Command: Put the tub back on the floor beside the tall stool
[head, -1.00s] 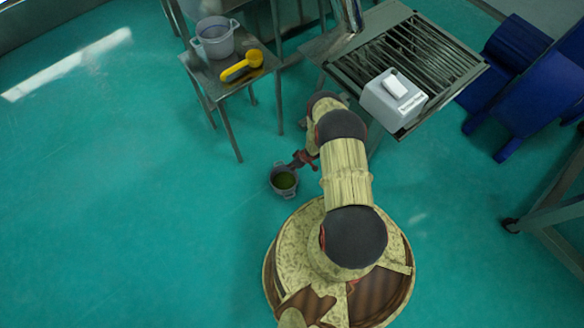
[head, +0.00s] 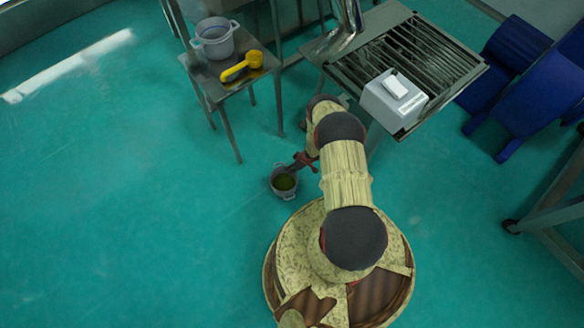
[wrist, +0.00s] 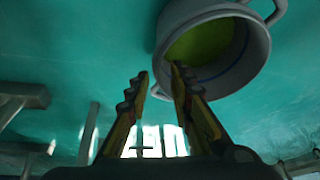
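The small grey tub (head: 284,190) with green contents is low by the floor, in front of my base and right of the tall stool's nearest leg. In the wrist view the tub (wrist: 252,62) fills the upper right, its mouth turned towards the camera. My gripper (head: 294,167) is at the tub's upper right rim in the head view. In the wrist view my gripper's fingers (wrist: 159,72) are apart, with the tub's near edge showing between them and the right finger overlapping it. I cannot tell whether they touch the rim. The tall stool (head: 232,86) stands behind.
A larger grey pot (head: 214,40) and a yellow scoop (head: 242,66) sit on the stool. The sieve machine (head: 405,50) with a white-grey box (head: 393,103) stands at right. Blue containers (head: 520,85) are far right. The floor at left is clear.

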